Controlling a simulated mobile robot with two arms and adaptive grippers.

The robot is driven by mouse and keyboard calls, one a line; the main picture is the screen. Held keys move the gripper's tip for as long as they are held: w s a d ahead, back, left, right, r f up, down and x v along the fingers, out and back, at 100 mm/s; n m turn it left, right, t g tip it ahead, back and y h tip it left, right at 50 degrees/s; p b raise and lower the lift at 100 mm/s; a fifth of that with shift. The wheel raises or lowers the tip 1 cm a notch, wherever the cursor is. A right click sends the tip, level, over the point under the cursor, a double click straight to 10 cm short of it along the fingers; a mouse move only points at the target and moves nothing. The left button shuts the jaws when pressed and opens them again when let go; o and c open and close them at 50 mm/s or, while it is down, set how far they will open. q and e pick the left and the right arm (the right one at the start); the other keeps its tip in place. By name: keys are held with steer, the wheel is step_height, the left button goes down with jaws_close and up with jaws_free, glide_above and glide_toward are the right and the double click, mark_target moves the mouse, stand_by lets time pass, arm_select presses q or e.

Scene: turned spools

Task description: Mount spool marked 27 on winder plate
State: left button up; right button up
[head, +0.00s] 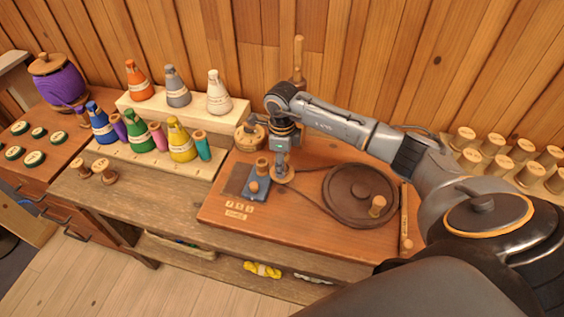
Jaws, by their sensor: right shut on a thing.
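My right gripper (283,160) points down over the wooden winder board (310,226), left of the large dark wheel (345,197). It is shut on a small wooden thing, seemingly a spool (283,177), at the small pulley end of the belt. The gripper partly hides it, and I cannot read a mark on it or tell whether it is seated. Just left, a blue-grey plate (247,193) carries a wooden post (262,166) and a round knob (253,187). Several bare wooden spools (495,147) stand in rows at the right. My left gripper is not in view.
Coloured thread cones (182,143) stand on a stepped rack (140,157) at the left. A purple-wound jar (62,84) is at the far left. A tall wooden post (298,60) rises behind the gripper.

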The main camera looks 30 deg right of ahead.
steer(key=shift+f, duration=0.15)
steer(key=o, duration=0.7)
steer(key=shift+r+p, duration=3.4)
steer(key=shift+r, duration=2.15)
steer(key=shift+s+f, duration=0.1)
